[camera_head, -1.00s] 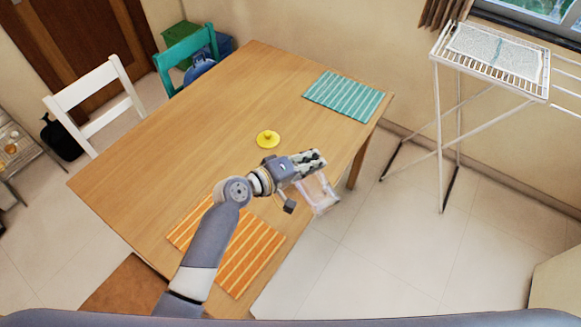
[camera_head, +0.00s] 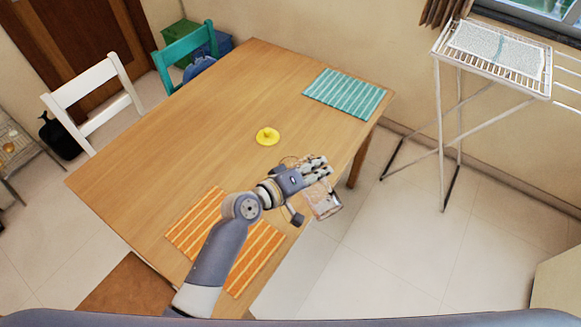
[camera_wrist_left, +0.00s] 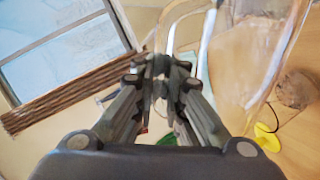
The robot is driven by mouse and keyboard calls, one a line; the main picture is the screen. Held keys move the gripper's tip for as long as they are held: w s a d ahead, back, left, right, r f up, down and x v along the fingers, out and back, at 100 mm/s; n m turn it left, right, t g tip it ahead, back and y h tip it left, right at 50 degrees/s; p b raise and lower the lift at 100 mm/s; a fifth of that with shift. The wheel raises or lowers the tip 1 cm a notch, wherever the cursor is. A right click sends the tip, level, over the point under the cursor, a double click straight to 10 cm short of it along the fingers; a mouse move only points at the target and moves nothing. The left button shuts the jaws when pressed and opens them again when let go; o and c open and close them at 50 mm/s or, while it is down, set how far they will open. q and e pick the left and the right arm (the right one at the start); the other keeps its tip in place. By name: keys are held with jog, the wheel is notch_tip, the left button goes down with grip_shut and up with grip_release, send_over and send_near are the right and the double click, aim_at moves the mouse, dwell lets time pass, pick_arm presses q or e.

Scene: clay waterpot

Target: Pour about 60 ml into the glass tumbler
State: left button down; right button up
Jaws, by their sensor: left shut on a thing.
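My left gripper (camera_head: 318,172) is shut on a clear, jug-like vessel (camera_head: 326,203), held past the table's right edge. The vessel looks tilted; its contents cannot be made out. In the left wrist view, the fingers (camera_wrist_left: 160,75) are closed together and the clear vessel (camera_wrist_left: 245,50) fills the upper right. A faint round outline (camera_head: 288,160) shows just behind the gripper on the table; it may be the glass tumbler, mostly hidden. A small brownish shape (camera_wrist_left: 297,90) shows through or beside the clear wall. My right gripper is not in view.
The wooden table (camera_head: 190,140) carries a yellow lid-like disc (camera_head: 267,136), a teal striped mat (camera_head: 348,95) and an orange striped mat (camera_head: 215,245). A white drying rack (camera_head: 490,60) stands at the right. White (camera_head: 92,95) and teal (camera_head: 185,50) chairs stand at the left.

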aim_at(324, 187)
pick_arm(q)
jog(key=shift+s+d+f+m+b, duration=0.3)
jog(key=shift+s+f+m+b, duration=0.1)
jog(key=shift+f, duration=0.25)
jog(key=shift+s+d+t, duration=0.1)
jog(key=shift+t, duration=0.2)
jog(key=shift+s+d+f+m+b, duration=0.15)
jog(key=shift+s+f+m+b, duration=0.2)
jog(key=shift+f+m+b, duration=0.35)
jog(key=shift+s+f+t+y, duration=0.1)
jog(key=shift+f+t+y, duration=0.05)
jog(key=shift+t+y, duration=0.15)
jog(key=shift+d, duration=0.1)
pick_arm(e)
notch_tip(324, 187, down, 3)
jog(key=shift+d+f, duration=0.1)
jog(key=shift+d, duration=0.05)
